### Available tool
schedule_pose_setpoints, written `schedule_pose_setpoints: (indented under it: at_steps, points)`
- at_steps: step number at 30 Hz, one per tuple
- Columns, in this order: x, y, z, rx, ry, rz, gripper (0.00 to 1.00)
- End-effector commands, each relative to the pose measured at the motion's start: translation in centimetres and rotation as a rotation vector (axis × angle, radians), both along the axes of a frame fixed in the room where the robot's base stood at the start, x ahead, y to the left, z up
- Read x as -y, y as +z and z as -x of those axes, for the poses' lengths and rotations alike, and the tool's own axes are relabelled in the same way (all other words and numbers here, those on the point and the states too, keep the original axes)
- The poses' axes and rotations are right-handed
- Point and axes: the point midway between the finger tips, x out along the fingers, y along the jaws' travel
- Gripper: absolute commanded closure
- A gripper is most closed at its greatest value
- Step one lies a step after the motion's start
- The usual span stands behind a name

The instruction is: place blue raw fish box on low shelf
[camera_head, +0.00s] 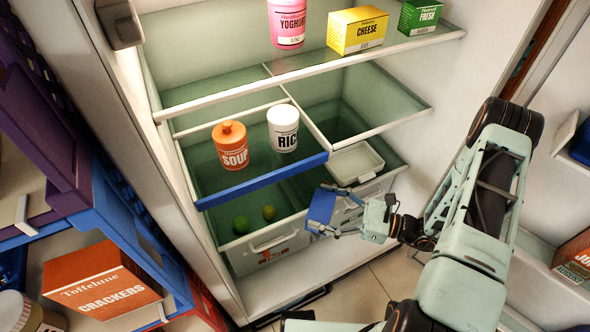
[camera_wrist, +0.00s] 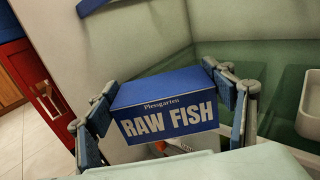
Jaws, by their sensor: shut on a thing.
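My gripper (camera_head: 332,212) is shut on the blue raw fish box (camera_head: 320,206), in front of the open fridge's lower right side. In the wrist view, the box (camera_wrist: 160,92) sits between the two fingers (camera_wrist: 163,108), its "RAW FISH" label facing the camera. The low shelf has a blue front strip (camera_head: 262,181) on its left part. An orange soup can (camera_head: 230,147) and a white rice can (camera_head: 283,128) stand on it. The box is in front of the shelf's right part and apart from the cans.
A pale tray (camera_head: 356,165) lies at the right of the low shelf. Drawers (camera_head: 268,243) with green produce are below. The upper shelf holds pink yoghurt (camera_head: 287,22), yellow cheese (camera_head: 357,31) and a green box (camera_head: 420,16). Crates and crackers (camera_head: 100,278) stand left.

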Motion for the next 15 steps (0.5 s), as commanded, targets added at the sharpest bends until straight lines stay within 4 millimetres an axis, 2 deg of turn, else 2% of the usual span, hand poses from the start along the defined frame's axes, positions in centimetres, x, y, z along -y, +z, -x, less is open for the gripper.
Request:
schedule_pose_setpoints:
  at_steps: [5,15]
  points:
    - [-3.7,-0.1,-0.7,0.001,0.008,-0.004,0.52]
    - [-12.5,-0.2,-2.8,0.001,0.007,-0.002,0.52]
